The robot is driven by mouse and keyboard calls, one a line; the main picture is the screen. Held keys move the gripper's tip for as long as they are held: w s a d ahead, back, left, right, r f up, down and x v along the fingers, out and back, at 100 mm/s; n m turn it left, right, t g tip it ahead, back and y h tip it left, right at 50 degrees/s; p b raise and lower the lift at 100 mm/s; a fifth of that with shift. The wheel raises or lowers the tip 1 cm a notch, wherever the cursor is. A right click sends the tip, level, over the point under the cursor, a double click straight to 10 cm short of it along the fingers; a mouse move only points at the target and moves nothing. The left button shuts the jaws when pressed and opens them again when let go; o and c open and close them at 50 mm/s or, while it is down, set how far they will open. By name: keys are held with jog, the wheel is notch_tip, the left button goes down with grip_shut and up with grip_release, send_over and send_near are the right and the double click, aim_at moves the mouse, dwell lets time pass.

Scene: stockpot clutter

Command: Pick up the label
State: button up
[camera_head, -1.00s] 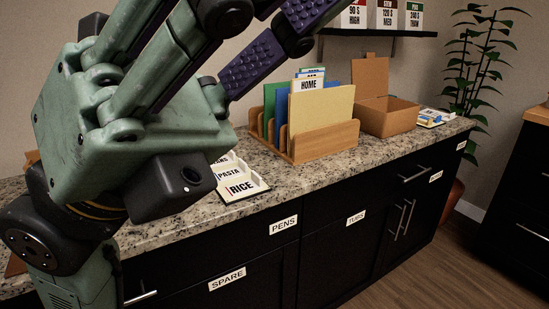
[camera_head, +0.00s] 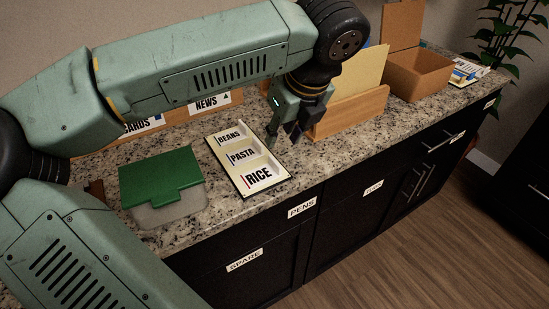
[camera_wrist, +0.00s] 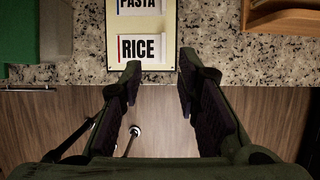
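A shallow tray (camera_head: 281,176) on the granite counter holds three white labels in a column. The BEANS label (camera_head: 229,137) is at the back, the PASTA label (camera_head: 242,156) in the middle and the RICE label (camera_head: 259,176) at the front. In the wrist view the RICE label (camera_wrist: 142,47) lies ahead of the fingertips, and the PASTA label (camera_wrist: 140,5) is cut off by the top edge. My gripper (camera_wrist: 158,78) is open and empty, its two fingers spread apart. In the head view my gripper (camera_head: 285,135) hangs above the counter, right of the tray.
A green-lidded box (camera_head: 162,182) stands left of the tray. A wooden file holder (camera_head: 350,112) and an open cardboard box (camera_head: 420,77) stand to the right. NEWS (camera_head: 207,102) and CARDS signs are behind. Drawer fronts carry SPARE (camera_head: 244,260) and PENS (camera_head: 301,207) labels.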

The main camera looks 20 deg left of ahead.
jog(key=b, duration=0.2)
send_over(275, 161)
jog(key=s+d, duration=0.1)
jog(key=s, duration=0.1)
notch_tip(275, 161, down, 5)
jog(key=shift+w+d+r, duration=0.15)
jog(key=x, duration=0.5)
jog(key=shift+w+d+f, duration=0.15)
jog(key=shift+d+f, duration=0.1)
jog(key=shift+f, duration=0.15)
grip_shut()
